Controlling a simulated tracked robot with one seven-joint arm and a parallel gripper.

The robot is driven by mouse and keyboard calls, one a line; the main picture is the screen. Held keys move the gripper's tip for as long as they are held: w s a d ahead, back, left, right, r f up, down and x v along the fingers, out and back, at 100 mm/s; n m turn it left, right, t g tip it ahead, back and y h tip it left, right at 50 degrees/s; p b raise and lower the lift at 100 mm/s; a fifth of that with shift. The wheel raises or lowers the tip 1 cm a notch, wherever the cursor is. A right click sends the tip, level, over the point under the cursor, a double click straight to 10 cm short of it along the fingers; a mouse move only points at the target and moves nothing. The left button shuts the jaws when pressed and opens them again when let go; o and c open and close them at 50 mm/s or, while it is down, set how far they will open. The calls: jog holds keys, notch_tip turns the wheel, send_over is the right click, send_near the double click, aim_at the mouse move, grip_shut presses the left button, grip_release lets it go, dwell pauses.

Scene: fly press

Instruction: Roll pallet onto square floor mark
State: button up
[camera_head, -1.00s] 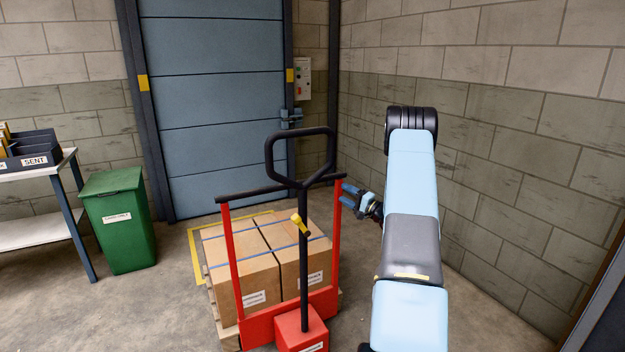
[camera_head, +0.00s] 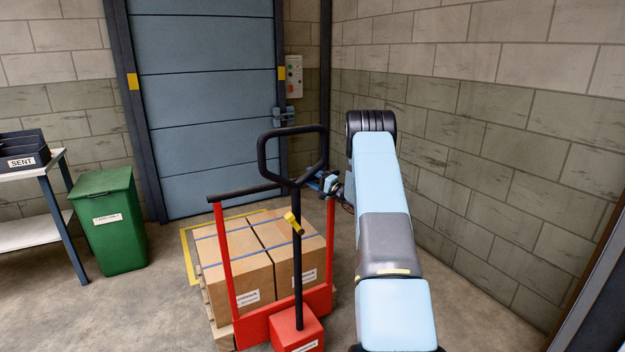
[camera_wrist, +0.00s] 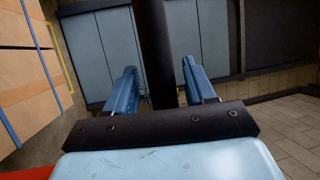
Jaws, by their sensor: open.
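A red pallet truck (camera_head: 282,322) with a black looped handle (camera_head: 262,160) and a black crossbar (camera_head: 240,193) stands in the head view. Its forks are hidden under a wooden pallet (camera_head: 221,333) carrying strapped cardboard boxes (camera_head: 235,265). The yellow square floor mark (camera_head: 187,256) shows behind and left of the load; the rest is hidden. My gripper (camera_head: 325,182) is at the right end of the crossbar. In the wrist view, its blue jaws (camera_wrist: 160,78) are open, with a black bar (camera_wrist: 155,45) between them. I cannot tell whether they touch it.
A blue shutter door (camera_head: 208,100) closes the wall behind the load. A green bin (camera_head: 108,225) and a table (camera_head: 52,165) with dark trays (camera_head: 25,152) stand at left. A block wall (camera_head: 480,150) bounds the right. Bare floor lies between bin and pallet.

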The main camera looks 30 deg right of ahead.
jog(key=shift+w, duration=0.2)
grip_shut()
dwell(0.5)
jog(key=shift+s+f, duration=0.1)
